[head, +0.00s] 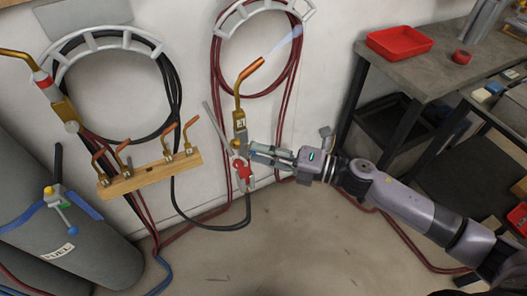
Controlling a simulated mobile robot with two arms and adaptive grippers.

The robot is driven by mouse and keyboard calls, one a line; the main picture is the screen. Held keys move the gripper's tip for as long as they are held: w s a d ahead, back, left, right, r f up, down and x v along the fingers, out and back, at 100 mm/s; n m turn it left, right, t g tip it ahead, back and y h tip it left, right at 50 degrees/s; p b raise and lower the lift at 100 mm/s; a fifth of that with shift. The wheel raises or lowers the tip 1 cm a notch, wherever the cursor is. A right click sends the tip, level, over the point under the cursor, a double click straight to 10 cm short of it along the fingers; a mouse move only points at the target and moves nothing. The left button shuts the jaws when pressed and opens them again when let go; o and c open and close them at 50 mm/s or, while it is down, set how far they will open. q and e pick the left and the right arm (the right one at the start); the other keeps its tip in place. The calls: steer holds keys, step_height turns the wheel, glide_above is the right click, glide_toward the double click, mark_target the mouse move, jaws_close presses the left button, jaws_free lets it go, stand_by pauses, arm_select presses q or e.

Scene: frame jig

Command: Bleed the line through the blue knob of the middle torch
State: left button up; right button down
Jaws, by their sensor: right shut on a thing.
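The middle torch (239,121) stands upright against the wall, with a brass body, a bent neck and a copper tip (252,68). A pale blue flame-like streak (284,43) runs up and right from the tip. A red part (242,170) shows low on the torch. My left gripper is not in view.
Another torch (53,92) is at the left, above a wooden rack (150,174) with several copper tips. Grey cylinders (85,255) stand lower left. Coiled hoses hang on wall holders. A workbench with a red tray (399,41) is at right. Red hose crosses the floor.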

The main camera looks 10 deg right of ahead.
stand_by(0.4)
steer(key=c, duration=1.4)
jaws_free()
steer(key=v, duration=1.2)
